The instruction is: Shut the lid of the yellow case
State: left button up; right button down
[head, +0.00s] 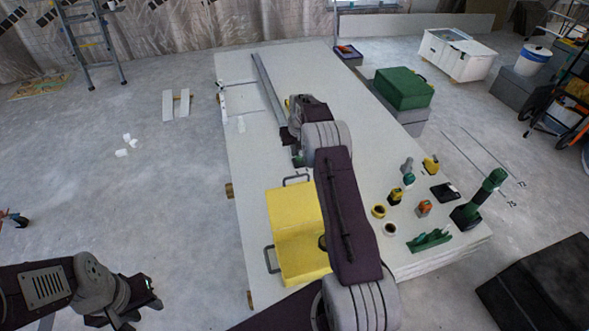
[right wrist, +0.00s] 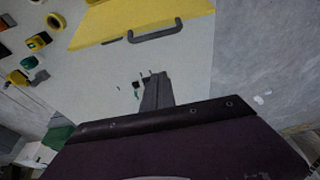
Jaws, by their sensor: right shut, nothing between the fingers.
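The yellow case (head: 296,214) lies on the white panel stack, with one grey handle at its far edge and one at its left side. A crease crosses its yellow surface; my right arm hides its right part, and I cannot tell how far the lid is open. In the right wrist view the yellow case (right wrist: 130,20) shows at the top with a dark handle. My right gripper (right wrist: 150,80) is shut and empty, over the panel beyond the case and apart from the handle. My left gripper (head: 118,320) is low at the bottom left, away from the case; its fingers are unclear.
The white panel stack (head: 250,130) has a long metal rail (head: 268,95) on its far part. Tape rolls, small tools and a green bottle-like tool (head: 481,200) stand right of the case. A green box (head: 403,88) is beyond. The floor at left is mostly clear.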

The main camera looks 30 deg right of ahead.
jog(key=a+b+x, duration=0.1)
jog(key=b+x, duration=0.3)
jog(key=x, duration=0.6)
jog(key=s+p, duration=0.3)
jog(key=s, duration=0.1)
jog(key=shift+a+r, duration=0.15)
jog(key=shift+r, duration=0.15)
